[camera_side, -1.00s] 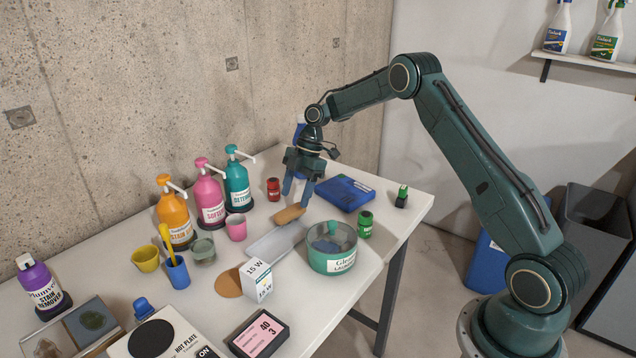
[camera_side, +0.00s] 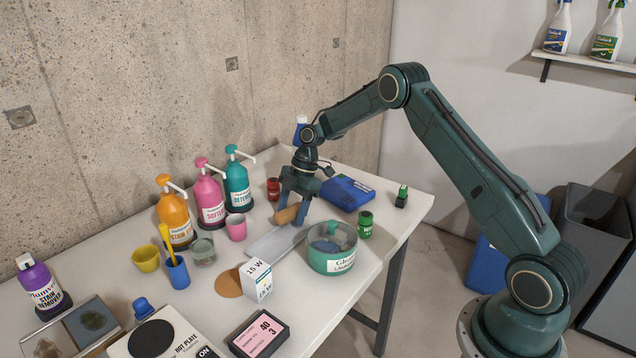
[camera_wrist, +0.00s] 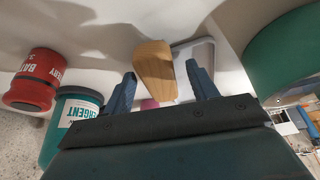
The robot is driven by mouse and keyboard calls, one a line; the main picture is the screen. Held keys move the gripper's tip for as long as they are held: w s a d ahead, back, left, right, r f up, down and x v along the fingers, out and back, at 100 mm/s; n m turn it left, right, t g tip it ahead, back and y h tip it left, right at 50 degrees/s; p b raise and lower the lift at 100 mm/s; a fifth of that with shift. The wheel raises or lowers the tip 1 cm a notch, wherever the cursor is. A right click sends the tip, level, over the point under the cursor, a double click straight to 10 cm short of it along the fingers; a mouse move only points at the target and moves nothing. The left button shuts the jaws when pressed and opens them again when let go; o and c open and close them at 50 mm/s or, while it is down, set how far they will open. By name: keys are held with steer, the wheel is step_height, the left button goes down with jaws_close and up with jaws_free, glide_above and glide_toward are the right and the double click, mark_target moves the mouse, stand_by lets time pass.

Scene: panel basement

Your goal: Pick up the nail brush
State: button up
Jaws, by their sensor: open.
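The nail brush (camera_side: 287,215) shows as a tan wooden block at the far end of a pale flat tray (camera_side: 268,243). My gripper (camera_side: 291,215) is low over it, fingers pointing down, one finger on each side in the side view. In the wrist view the wooden brush (camera_wrist: 154,70) lies between the two blue fingertips (camera_wrist: 163,85), with a gap on both sides. The fingers are open and hold nothing. The brush's bristles are not visible.
A green round tub (camera_side: 331,247) stands close to the right of the gripper. A blue case (camera_side: 347,193) lies behind right, near a green jar (camera_side: 365,225).

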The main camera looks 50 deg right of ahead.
mark_target(292, 209)
steer(key=c, duration=1.1)
steer(key=shift+o, duration=0.2)
steer(key=shift+r, duration=0.1)
step_height(292, 209, up, 10)
stand_by(0.3)
